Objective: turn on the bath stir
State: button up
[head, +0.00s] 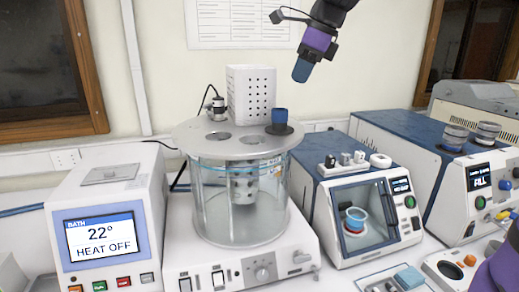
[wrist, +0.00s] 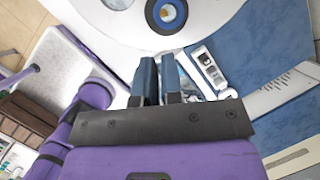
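The bath stands in the head view as a clear glass vessel (head: 213,205) on a white base (head: 207,262). My gripper (head: 301,72) hangs high above and behind the bath, away from the switches. In the wrist view its fingers (wrist: 160,80) are slightly apart with nothing held.
A blue-topped instrument (head: 352,252) with a window stands close on the right. Another machine (head: 437,145) stands farther right.

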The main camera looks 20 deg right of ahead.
jog(key=s+f+n, duration=0.1)
jog(key=s+n, duration=0.2)
jog(key=s, duration=0.1)
jog(key=s+d+f+n+h, duration=0.1)
jog(key=s+n, duration=0.3)
jog(key=s, duration=0.1)
jog(key=s+d+f+n+t, duration=0.1)
jog(key=s+n, duration=0.3)
jog(key=shift+s+f, duration=0.2)
grip_shut()
jog(key=s+d+f+n+t+h, duration=0.1)
jog(key=s+f+n+h, duration=0.1)
jog(key=s+f+n, duration=0.6)
jog(key=shift+s+d+n, duration=0.3)
jog(key=shift+s+n, duration=1.75)
jog(key=shift+n, duration=0.35)
jog(key=shift+a, duration=0.15)
